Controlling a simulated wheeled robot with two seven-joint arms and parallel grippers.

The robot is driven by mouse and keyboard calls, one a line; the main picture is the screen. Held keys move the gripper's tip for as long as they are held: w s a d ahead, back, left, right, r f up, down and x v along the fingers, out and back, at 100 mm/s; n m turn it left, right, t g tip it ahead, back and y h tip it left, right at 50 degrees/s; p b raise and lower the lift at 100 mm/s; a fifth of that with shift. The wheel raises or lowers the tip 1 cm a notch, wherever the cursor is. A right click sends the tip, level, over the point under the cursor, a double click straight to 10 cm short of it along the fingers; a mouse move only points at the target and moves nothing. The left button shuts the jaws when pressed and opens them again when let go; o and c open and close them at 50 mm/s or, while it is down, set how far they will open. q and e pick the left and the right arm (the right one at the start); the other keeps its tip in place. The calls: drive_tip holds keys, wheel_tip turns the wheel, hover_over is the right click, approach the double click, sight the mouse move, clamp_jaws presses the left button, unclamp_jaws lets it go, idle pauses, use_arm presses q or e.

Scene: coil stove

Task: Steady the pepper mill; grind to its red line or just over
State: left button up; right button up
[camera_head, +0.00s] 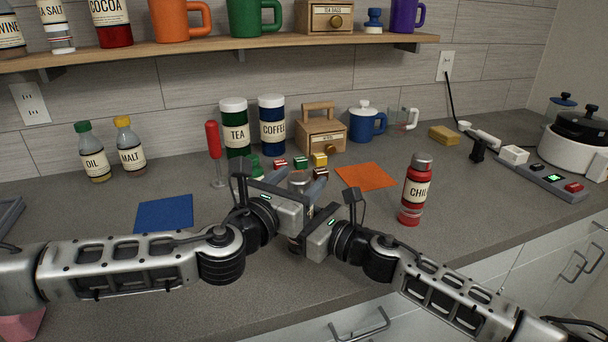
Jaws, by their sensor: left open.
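My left gripper (297,179) is open near the middle of the counter, its two fingers apart and pointing away from me. A small silvery piece (299,178) shows between these fingers. It may be part of the pepper mill, but the gripper hides most of it. I cannot make out a red line, or whether the fingers touch it. My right gripper (308,224) is just in front and to the right, close to the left gripper. Its fingers are too hidden to tell open from shut.
Behind the grippers lie several small coloured blocks (319,160), with tea (235,138) and coffee (272,134) jars beyond. A red chili bottle (416,190) stands right of my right gripper. Blue (164,214) and orange (365,177) mats lie flat. The front counter is clear.

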use_arm(q)
drive_tip(key=shift+x, duration=1.3)
drive_tip(key=c, duration=1)
drive_tip(key=shift+h, duration=0.3)
